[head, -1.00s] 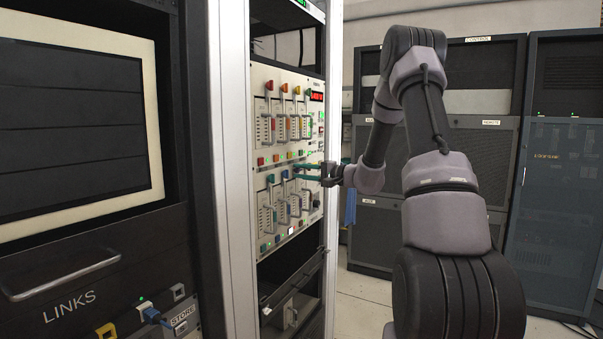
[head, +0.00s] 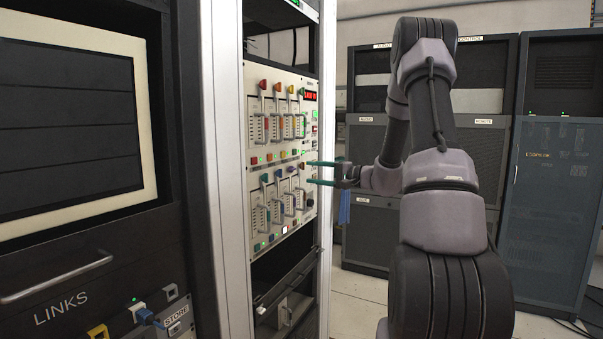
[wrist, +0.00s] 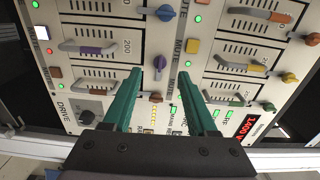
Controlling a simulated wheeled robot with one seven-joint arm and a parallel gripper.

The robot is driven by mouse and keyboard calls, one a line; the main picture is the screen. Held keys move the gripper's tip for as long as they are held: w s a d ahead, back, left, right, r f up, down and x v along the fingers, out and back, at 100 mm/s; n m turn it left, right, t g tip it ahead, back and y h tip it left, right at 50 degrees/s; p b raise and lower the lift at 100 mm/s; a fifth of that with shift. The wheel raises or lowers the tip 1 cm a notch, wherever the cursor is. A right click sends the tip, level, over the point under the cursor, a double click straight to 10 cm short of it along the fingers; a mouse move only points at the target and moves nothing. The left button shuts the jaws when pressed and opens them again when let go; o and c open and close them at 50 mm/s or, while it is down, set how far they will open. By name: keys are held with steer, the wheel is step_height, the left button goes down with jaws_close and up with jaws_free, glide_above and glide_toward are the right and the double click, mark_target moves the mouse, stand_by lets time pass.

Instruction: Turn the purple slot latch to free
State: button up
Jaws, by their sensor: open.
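In the wrist view the purple latch knob (wrist: 160,61) sits just beyond the tip of my left finger, at the end of the slot with the purple handle (wrist: 88,48). In the head view my gripper (head: 309,172) is at the right edge of the rack panel (head: 284,168), level with the lower row of slots. I cannot tell whether a finger touches the knob.
A yellow button (wrist: 192,46) lies beyond the right finger. In the head view the floor (head: 350,300) right of the rack is clear.

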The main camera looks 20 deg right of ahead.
steer(key=shift+v, duration=1.8)
